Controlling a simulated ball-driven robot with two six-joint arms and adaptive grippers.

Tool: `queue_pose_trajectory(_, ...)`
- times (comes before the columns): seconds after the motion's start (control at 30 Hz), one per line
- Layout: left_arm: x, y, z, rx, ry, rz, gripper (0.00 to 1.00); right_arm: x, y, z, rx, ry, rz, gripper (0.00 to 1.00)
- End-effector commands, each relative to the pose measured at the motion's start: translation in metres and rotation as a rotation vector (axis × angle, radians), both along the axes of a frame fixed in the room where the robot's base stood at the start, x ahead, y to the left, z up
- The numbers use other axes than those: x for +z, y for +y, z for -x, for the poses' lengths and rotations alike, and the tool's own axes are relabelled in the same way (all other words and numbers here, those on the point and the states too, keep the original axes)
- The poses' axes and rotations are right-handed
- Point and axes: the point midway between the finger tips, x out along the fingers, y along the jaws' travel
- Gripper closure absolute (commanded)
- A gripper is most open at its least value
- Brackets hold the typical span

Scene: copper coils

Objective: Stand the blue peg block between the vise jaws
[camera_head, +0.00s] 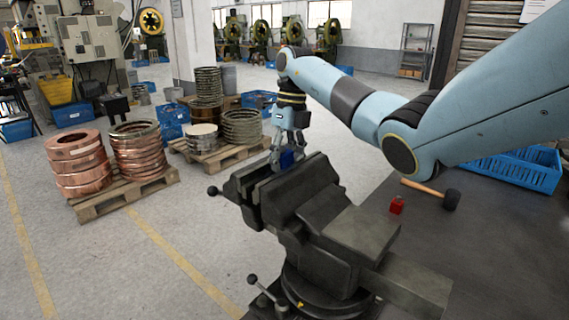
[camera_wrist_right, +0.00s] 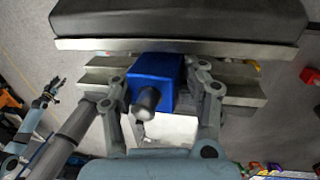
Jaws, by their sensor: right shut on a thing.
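The blue peg block (camera_head: 287,159) is at the top of the vise (camera_head: 318,198), by the gap between its two dark jaws. My right gripper (camera_head: 288,150) points down from above and is shut on the block. In the right wrist view the block (camera_wrist_right: 155,70) sits between the two fingers (camera_wrist_right: 160,85), with a grey round peg (camera_wrist_right: 146,100) sticking out toward the camera. The metal jaw faces (camera_wrist_right: 180,47) run across behind it. I cannot tell how deep it sits between them. My left gripper (camera_wrist_right: 52,90) is small at the left of the wrist view.
A red block (camera_head: 397,205) and a mallet (camera_head: 432,192) lie on the dark bench right of the vise. A blue crate (camera_head: 530,168) stands behind them. Pallets of copper coils (camera_head: 76,160) stand on the floor at left.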

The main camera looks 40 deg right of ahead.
Motion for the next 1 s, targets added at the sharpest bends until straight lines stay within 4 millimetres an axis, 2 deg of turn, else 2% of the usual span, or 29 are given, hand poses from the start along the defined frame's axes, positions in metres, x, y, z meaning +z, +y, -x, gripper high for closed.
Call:
queue_pose_trajectory(0.03,-0.0024,0.0001,0.0001,0.0,0.0,0.0,0.6,-0.0065,0.0031,0.0023,0.002,0.011,-0.02,1.0)
queue_pose_trajectory(0.47,-0.0028,0.0001,0.0001,0.0,0.0,0.0,0.6,-0.0074,0.0051,0.0027,0.005,0.012,-0.042,1.0)
queue_pose_trajectory(0.5,-0.0028,0.0001,0.0001,0.0,0.0,0.0,0.6,-0.0074,0.0051,0.0027,0.005,0.013,-0.042,0.55)
queue_pose_trajectory(0.8,-0.0027,0.0002,0.0002,0.0,0.0,0.0,0.6,-0.0061,0.0035,0.0021,0.003,0.009,-0.038,0.16)
queue_pose_trajectory(1.0,-0.002,0.0003,0.0003,0.0,0.0,0.0,0.6,-0.0039,0.0021,0.0015,0.002,0.007,-0.035,0.14)
